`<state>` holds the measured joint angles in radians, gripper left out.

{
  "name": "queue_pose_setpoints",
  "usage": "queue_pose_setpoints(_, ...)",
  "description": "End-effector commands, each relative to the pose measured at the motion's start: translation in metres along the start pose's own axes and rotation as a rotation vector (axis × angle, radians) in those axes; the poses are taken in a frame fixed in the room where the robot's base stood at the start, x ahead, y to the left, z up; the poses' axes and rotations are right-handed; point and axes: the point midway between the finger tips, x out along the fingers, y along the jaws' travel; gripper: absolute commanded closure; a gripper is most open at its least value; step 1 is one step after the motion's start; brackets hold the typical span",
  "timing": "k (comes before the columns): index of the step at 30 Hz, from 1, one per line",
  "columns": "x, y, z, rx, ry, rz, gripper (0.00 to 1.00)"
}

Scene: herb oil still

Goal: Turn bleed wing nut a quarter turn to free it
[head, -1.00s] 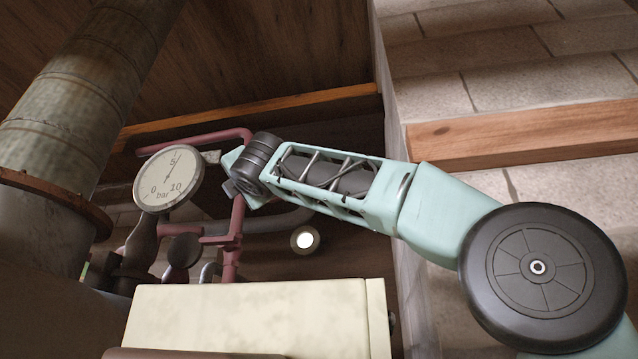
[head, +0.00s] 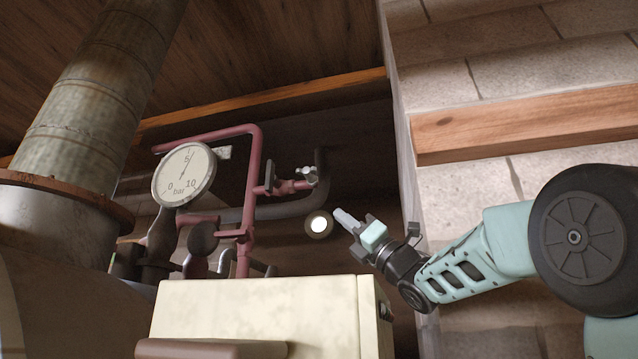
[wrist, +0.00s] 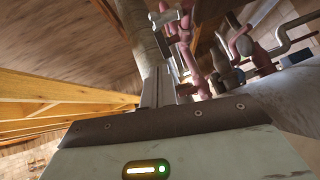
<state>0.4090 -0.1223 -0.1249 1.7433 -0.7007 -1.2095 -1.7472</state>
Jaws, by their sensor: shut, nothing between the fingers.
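The bleed wing nut (head: 308,175) is a small pale metal piece at the right end of a short red branch pipe (head: 287,187). What looks like the same nut shows at the top of the wrist view (wrist: 165,17). My gripper (head: 342,215) is to the right of and below the nut in the head view, apart from it. Its fingers are together and empty, pointing up and left. In the wrist view the closed fingers (wrist: 157,88) point up toward the pipework. The nut's exact wing angle is too small to tell.
A round pressure gauge (head: 183,175) and red pipes (head: 254,160) stand left of the nut. A cream box (head: 260,308) is below in front. A glowing round lamp (head: 319,224) lies behind near my gripper. A stone wall (head: 500,60) bounds the right side.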

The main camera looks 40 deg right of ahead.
Motion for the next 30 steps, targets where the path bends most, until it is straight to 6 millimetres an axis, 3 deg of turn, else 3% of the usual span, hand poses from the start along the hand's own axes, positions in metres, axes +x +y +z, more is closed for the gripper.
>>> queue_pose_setpoints(5,0.009,0.002,0.006,-0.007,-0.012,0.010,1.00)
queue_pose_setpoints(21,0.105,0.004,0.009,-0.004,-0.009,0.010,1.00)
queue_pose_setpoints(30,0.122,0.003,0.030,-0.006,-0.009,0.008,1.00)
